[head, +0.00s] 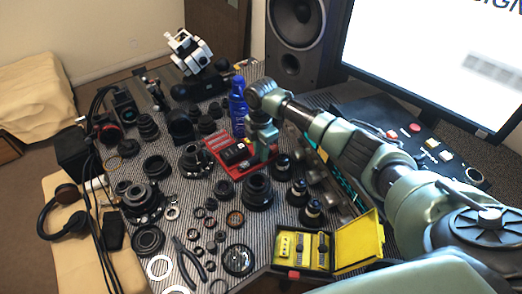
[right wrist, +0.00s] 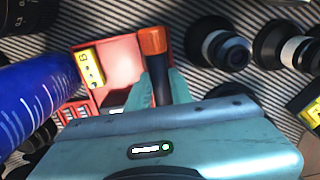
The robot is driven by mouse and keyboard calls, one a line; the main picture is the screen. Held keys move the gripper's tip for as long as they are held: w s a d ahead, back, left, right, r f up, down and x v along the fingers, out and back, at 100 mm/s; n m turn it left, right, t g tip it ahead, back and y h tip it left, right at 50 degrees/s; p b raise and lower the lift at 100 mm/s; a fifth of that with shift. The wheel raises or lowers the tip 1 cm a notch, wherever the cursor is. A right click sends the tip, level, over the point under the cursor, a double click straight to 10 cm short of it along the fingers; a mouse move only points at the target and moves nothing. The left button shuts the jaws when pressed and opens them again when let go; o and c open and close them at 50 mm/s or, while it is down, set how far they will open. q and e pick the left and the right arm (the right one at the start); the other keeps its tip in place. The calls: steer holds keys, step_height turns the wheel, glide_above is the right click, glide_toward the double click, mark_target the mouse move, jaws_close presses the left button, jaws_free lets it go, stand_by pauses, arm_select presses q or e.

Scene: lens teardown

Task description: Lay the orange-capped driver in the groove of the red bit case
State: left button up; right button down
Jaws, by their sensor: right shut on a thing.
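The red bit case (head: 234,173) lies open on the striped mat, near the middle of the head view. In the right wrist view, its red inside (right wrist: 118,58) shows behind the fingers, with a yellow block and small compartments at its left. My right gripper (head: 262,144) is over the right part of the case. In the right wrist view, the fingers (right wrist: 161,86) are shut on the orange-capped driver (right wrist: 152,41), with its cap towards the camera's top and its dark shaft between them. The driver's lower end is hidden, so I cannot tell whether it touches the case. My left gripper is out of view.
A blue bottle (head: 238,106) stands close behind the case and shows large in the right wrist view (right wrist: 40,103). Lens barrels (head: 257,191) stand in front and to the right. An open yellow case (head: 357,243) lies at the front right. Many lens parts crowd the mat.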

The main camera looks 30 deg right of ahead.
steer(key=c, duration=1.3)
jaws_free()
steer(key=shift+o, duration=0.2)
step_height(320, 180, up, 13)
steer(key=shift+f, duration=0.2)
